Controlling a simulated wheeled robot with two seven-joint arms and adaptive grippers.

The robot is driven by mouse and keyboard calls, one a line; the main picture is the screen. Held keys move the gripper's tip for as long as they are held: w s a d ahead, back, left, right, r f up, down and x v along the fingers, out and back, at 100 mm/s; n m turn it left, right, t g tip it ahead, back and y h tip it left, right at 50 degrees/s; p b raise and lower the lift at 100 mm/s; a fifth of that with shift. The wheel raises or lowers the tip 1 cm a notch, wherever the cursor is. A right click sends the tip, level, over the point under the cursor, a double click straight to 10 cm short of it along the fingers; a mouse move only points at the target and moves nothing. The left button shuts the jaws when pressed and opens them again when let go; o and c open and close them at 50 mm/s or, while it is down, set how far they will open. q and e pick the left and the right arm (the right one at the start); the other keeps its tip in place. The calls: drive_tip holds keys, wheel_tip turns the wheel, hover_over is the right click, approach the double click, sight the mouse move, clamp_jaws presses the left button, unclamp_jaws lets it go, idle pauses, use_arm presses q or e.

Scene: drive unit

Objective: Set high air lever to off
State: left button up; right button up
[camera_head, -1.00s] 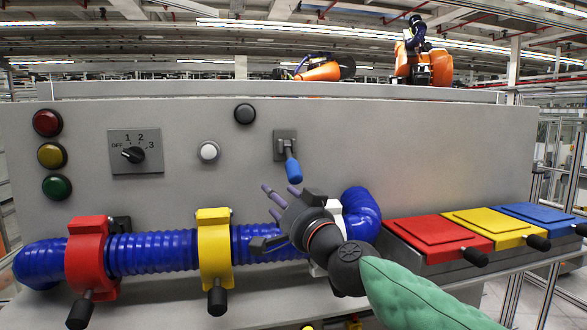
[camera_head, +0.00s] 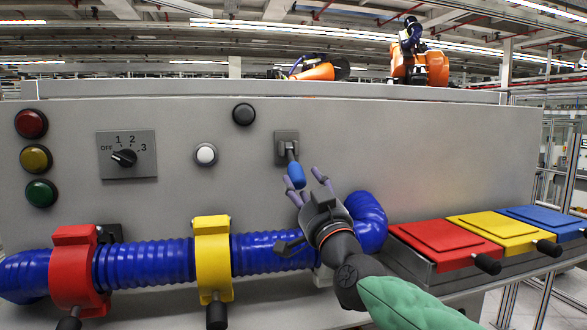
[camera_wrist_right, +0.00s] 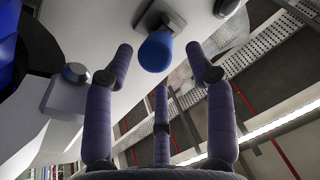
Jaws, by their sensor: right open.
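The lever (camera_head: 296,175) has a blue handle and sits on a grey wall plate (camera_head: 287,140) on the panel. Its handle hangs down, tilted slightly right. My right gripper (camera_head: 306,182) is open, just below and to the right of the handle, with its fingers pointing up at it. In the right wrist view the blue handle end (camera_wrist_right: 156,52) shows between the two outer fingertips, with a third finger below it. The gripper appears not to touch the handle. No label for the lever is readable. My left gripper is not in view.
A blue hose (camera_head: 150,263) with red (camera_head: 75,270) and yellow (camera_head: 212,258) clamps runs below. A white button (camera_head: 205,154) and a rotary switch (camera_head: 124,157) are left of the lever. Coloured lidded boxes (camera_head: 447,246) stand at right. The panel right of the lever is clear.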

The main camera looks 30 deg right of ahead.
sight(293, 170)
drive_tip(key=p+x, duration=0.1)
drive_tip(key=x, duration=0.6)
drive_tip(key=shift+w+f, duration=0.1)
drive_tip(key=shift+w, duration=0.1)
clamp_jaws()
